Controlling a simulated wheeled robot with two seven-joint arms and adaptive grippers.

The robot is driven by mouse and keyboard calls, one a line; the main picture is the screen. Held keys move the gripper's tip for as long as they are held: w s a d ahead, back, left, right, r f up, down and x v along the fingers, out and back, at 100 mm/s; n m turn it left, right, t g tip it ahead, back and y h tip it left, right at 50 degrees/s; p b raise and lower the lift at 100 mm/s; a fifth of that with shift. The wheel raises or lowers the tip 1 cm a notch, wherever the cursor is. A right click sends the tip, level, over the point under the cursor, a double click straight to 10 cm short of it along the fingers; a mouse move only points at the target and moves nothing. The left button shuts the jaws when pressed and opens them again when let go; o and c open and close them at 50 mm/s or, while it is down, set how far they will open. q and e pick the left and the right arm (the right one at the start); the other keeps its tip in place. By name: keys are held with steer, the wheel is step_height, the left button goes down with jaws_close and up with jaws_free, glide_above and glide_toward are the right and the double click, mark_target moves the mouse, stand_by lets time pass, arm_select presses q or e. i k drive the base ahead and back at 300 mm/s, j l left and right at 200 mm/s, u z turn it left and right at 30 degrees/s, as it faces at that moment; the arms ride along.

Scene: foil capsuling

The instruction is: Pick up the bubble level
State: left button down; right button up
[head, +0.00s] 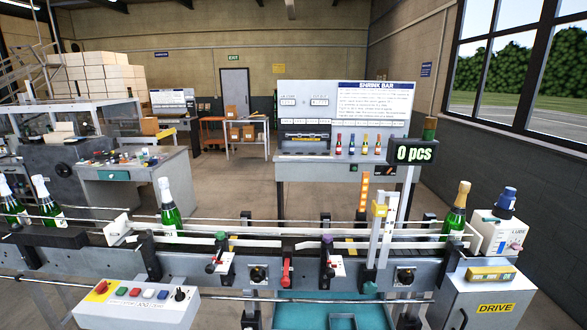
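A yellow bar-shaped block (491,273) with a paler middle part lies on top of the grey DRIVE cabinet (497,294) at the right end of the conveyor. It looks like the bubble level, but it is too small to be sure. Neither of my grippers can be made out in the head view. Nothing is seen touching the yellow block.
The conveyor (200,258) with rails and clamp handles crosses the front. Green bottles (170,215) stand on it at left, and a gold-topped bottle (455,212) at right. A white box (497,232) stands behind the yellow block. A button panel (137,304) is front left.

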mark_target(508, 273)
steer(key=z, duration=1.5)
